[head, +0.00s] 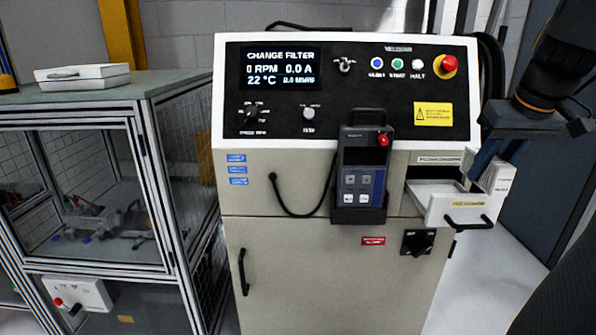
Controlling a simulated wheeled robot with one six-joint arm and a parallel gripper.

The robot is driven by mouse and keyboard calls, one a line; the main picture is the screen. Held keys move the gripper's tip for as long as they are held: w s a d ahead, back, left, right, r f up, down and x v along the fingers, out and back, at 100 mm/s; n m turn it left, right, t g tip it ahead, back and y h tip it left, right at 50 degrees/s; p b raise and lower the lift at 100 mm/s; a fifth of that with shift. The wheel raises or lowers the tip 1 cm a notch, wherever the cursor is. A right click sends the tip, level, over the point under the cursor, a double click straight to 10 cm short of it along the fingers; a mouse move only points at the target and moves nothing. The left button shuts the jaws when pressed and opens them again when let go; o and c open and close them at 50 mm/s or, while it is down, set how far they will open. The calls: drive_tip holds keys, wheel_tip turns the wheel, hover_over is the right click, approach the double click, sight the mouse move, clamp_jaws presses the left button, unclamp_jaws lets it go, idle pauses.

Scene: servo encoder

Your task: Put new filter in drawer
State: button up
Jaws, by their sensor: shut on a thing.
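The machine's white drawer (437,211) is pulled open at its right side, with a black handle and a yellow label on its front. My gripper (484,168) comes down from the upper right, over the drawer's right side. It is shut on a white block, the filter (503,178), which is tilted at the right edge of the drawer. The fingertips and part of the filter are hard to make out. I cannot tell whether the filter touches the drawer.
The machine's panel (345,90) has a screen reading "CHANGE FILTER". A handheld pendant (362,170) hangs left of the drawer, and a black rotary switch (418,242) sits below it. A white case (82,73) lies on the glazed cabinet at left. Floor shows at right.

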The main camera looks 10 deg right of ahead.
drive_tip(key=w+d+p, duration=0.1)
drive_tip(key=w, duration=0.3)
drive_tip(key=w+d, duration=0.1)
drive_tip(key=w, duration=0.3)
drive_tip(key=w+d+p, duration=0.1)
drive_tip(key=w, duration=0.3)
drive_tip(key=shift+f+p, duration=0.15)
drive_tip(key=shift+p, duration=0.2)
wheel_tip(320, 180, down, 7)
drive_tip(key=shift+s+f+p, duration=0.1)
drive_tip(key=shift+f+p, duration=0.05)
drive_tip(key=shift+p, duration=0.4)
drive_tip(key=shift+c, duration=0.4)
drive_tip(key=shift+a+f, duration=0.1)
drive_tip(key=shift+f, duration=1.4)
drive_tip(key=shift+w+f+p, duration=0.4)
drive_tip(key=shift+f+p, duration=0.05)
drive_tip(key=shift+p, duration=0.15)
drive_tip(key=shift+f, duration=0.15)
drive_tip(key=o, duration=1.2)
drive_tip(key=shift+c, duration=0.2)
